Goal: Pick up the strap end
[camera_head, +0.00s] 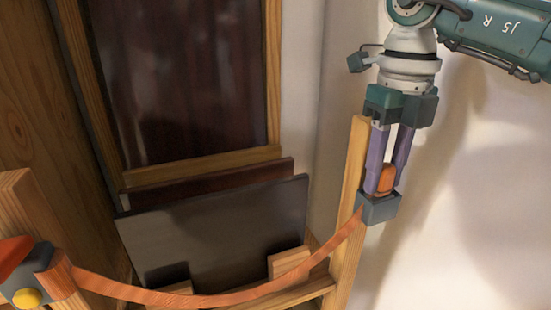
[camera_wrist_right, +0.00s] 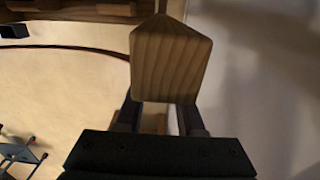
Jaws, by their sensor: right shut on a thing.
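The orange-brown strap (camera_head: 215,298) hangs in a sagging curve across the bottom of the head view. Its right end, the strap end (camera_head: 378,208), is a grey block with an orange grip on top. My right gripper (camera_head: 385,188) points down with its purple fingers shut on the orange grip, beside the right wooden post. The strap's left side meets a grey fitting (camera_head: 40,258) with a yellow button and a red part, on the left post. In the right wrist view the strap end is hidden. My left gripper is not in view.
The right wooden post (camera_head: 350,185) stands close to my right gripper, and a post top (camera_wrist_right: 172,62) fills the middle of the right wrist view. Dark panels (camera_head: 220,235) lean behind the strap. A pale wall is at the right.

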